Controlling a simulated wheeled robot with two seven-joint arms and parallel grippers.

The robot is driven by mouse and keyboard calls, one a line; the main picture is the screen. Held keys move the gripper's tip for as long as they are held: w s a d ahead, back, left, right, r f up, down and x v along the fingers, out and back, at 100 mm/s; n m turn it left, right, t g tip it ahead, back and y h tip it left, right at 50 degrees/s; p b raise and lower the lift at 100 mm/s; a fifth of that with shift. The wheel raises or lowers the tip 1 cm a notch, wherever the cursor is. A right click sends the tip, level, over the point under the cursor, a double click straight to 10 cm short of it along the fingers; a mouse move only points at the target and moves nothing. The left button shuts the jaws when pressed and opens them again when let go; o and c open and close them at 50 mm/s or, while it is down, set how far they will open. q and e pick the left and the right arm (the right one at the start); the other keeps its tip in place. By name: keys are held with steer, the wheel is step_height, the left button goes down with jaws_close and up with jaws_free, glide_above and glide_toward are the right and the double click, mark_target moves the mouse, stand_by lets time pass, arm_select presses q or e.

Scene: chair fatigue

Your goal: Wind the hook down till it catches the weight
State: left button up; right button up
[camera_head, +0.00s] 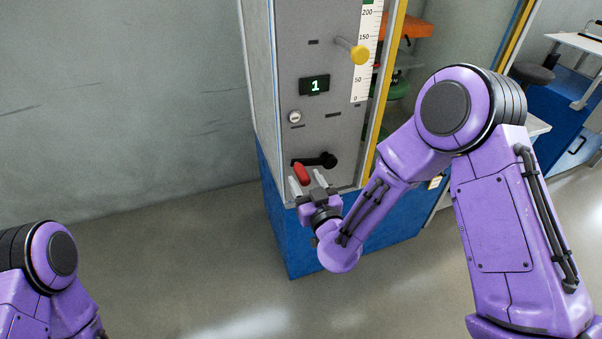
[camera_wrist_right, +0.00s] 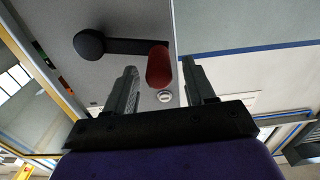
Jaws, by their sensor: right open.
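The crank on the grey front panel has a black arm and hub (camera_head: 328,160) and a red handle (camera_head: 302,173) that points out to the left of the hub. My right gripper (camera_head: 307,183) is open at the red handle. In the right wrist view the red handle (camera_wrist_right: 158,66) shows between the tips of the two fingers (camera_wrist_right: 160,72), and the black hub (camera_wrist_right: 89,44) lies to the left. I cannot tell whether a finger touches the handle. The hook and the weight are not visible. Of my left arm only purple links show at lower left.
The cabinet has a blue base (camera_head: 290,235). Open floor (camera_head: 190,260) lies to the left.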

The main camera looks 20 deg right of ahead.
mark_target(302, 174)
steer(key=w, duration=0.3)
steer(key=shift+w, duration=0.2)
jaws_close()
